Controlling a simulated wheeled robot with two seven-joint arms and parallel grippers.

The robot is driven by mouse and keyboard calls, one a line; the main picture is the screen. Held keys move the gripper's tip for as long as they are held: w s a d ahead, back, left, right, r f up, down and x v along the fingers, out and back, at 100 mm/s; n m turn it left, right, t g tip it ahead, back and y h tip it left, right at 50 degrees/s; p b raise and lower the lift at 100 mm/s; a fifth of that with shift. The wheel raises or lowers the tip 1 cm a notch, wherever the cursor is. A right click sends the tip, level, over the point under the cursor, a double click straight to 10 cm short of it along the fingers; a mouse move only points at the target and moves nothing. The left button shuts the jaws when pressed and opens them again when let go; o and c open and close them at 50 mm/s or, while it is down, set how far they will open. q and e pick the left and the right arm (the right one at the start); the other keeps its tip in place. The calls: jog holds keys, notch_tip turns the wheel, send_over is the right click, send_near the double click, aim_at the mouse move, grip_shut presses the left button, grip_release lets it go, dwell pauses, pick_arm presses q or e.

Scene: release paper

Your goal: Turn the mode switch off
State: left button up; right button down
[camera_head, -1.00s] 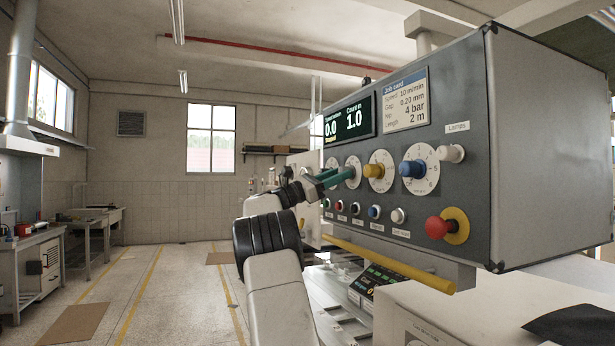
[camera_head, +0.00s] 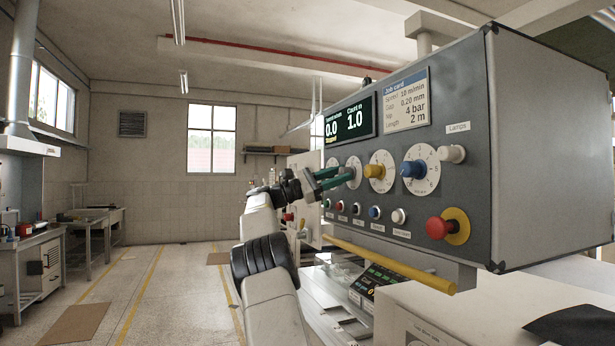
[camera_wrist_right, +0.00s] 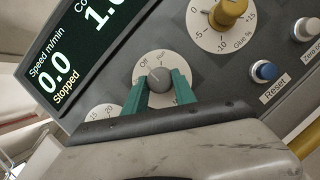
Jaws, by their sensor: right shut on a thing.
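The mode switch is a grey round knob (camera_wrist_right: 158,85) on a white dial (camera_wrist_right: 145,70) marked "Off" at its upper left in the right wrist view. My right gripper (camera_wrist_right: 155,90), with green fingers, is shut on the knob, one finger on each side. A pale mark on the knob points up and left, toward "Off"; its exact setting is hard to tell. In the head view the right gripper (camera_head: 343,178) reaches the same dial (camera_head: 354,170) from the left and partly hides it. My left gripper is not in view.
The display (camera_head: 349,120) reads 0.0, 1.0 and "Stopped". Several small buttons line the panel below, above a yellow bar (camera_head: 390,264).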

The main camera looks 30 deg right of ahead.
jog(key=c, duration=1)
grip_release()
jog(key=v, duration=0.8)
jog(key=shift+w, duration=0.1)
